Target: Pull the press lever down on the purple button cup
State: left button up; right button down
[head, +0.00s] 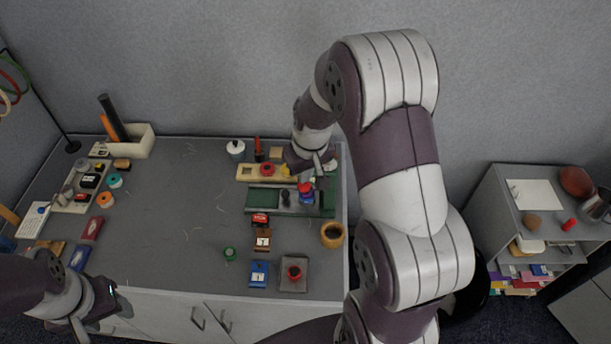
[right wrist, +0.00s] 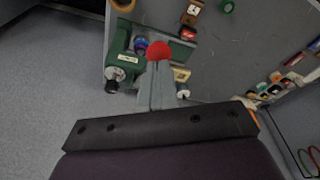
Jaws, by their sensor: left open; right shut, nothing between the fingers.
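The green press (head: 265,197) stands near the table's right edge, and its green body also shows in the right wrist view (right wrist: 117,45). A small blue-purple piece, seemingly the button cup (head: 306,199), is on it under a red part; it also shows in the right wrist view (right wrist: 141,44). A red ball (right wrist: 159,50), possibly the lever's knob, is right at the tips of my right gripper (right wrist: 158,68). The fingers are shut and empty; I cannot tell whether they touch the ball. The lever's shaft is hidden. My left gripper (head: 97,312) is open, at the table's front left.
Around the press are a wooden tray (head: 247,171), a brown round pot (head: 333,235), a blue stamp (head: 259,273) and a grey block with a red knob (head: 294,283). The middle of the table is clear. A side shelf (head: 510,215) stands right of my right arm.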

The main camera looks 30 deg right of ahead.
aim_at(304, 189)
jog(key=shift+f+b, duration=0.3)
jog(key=shift+f, duration=0.2)
jog(key=shift+s+a+f+b, duration=0.25)
jog(key=shift+f+b, duration=0.25)
jog(key=shift+f, duration=0.25)
jog(key=shift+s+a+f+b, duration=0.1)
jog(key=shift+s+f+b, duration=0.2)
jog(key=shift+f+b, duration=0.35)
jog(key=shift+f, duration=0.2)
jog(key=shift+s+a+f+b, duration=0.15)
jog(key=shift+f+b, duration=0.35)
jog(key=shift+f, duration=0.25)
jog(key=shift+s+f+b, duration=0.15)
jog(key=shift+f+b, duration=0.35)
jog(key=shift+f, duration=0.25)
jog(key=shift+f+b, duration=1.15)
jog(key=shift+f, duration=0.5)
